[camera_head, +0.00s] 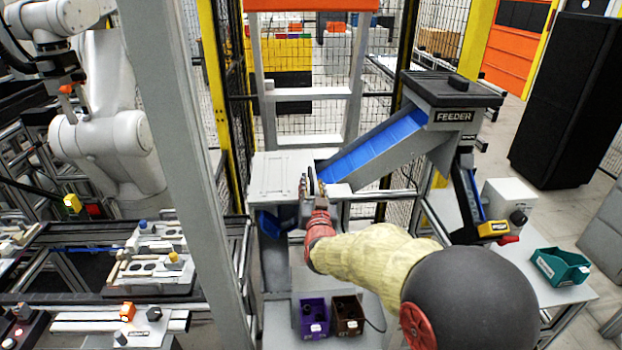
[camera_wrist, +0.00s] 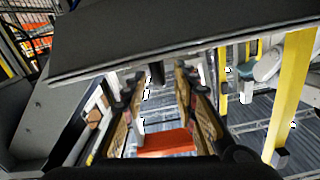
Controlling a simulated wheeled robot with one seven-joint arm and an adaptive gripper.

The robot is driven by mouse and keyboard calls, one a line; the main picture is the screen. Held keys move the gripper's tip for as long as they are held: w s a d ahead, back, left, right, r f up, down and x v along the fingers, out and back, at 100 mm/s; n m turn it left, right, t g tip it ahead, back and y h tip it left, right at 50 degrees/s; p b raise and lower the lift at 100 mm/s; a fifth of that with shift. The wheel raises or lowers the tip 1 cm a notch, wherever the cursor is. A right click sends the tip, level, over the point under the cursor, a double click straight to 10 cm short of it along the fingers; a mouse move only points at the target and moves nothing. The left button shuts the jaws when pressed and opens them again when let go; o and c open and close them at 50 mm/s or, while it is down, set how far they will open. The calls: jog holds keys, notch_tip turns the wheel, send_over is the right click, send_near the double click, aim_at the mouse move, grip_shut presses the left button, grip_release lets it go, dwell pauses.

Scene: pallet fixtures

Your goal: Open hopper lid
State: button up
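The feeder hopper (camera_head: 455,116) stands at the upper right of the head view. Its dark flat lid (camera_head: 425,88) lies level on top, with a small black block (camera_head: 458,82) on it. My gripper (camera_head: 313,180) is left of and below the hopper in the head view, in front of a white-topped box. In the wrist view my gripper (camera_wrist: 155,85) has its two fingers apart. A broad dark panel (camera_wrist: 200,42) crosses the top of that view, with a small black piece under its edge between the fingers. I cannot tell whether this panel is the lid.
A blue chute (camera_head: 380,142) slopes down left from the hopper to the white-topped box (camera_head: 280,170). Purple (camera_head: 313,318) and brown (camera_head: 347,314) bins stand below my arm. A green bin (camera_head: 560,266) sits at the right. A grey post (camera_head: 185,150) rises on the left.

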jog(key=shift+w+a, duration=0.1)
jog(key=shift+w, duration=2.15)
jog(key=c, duration=0.4)
jog(key=c, duration=0.3)
grip_shut()
